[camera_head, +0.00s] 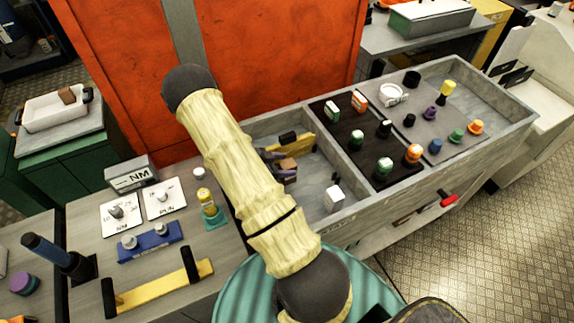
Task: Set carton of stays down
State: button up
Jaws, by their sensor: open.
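A small brown carton (288,164), which looks like the carton of stays, is in the left compartment of the grey tray (340,228). My gripper (284,172) is low in that compartment, open, right at the brown carton. My arm covers part of the gripper and of the compartment's left side. I cannot tell whether the fingers touch the carton or whether it rests fully on the tray floor.
A yellow piece with black ends (298,143) lies behind the carton. Dark and grey panels with several coloured knobs fill the tray's right side. The left bench (80,210) holds blocks and cards.

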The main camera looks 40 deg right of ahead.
jog(key=b+v, duration=0.2)
jog(key=v, duration=0.8)
jog(key=shift+s, duration=0.1)
jog(key=shift+a, duration=0.15)
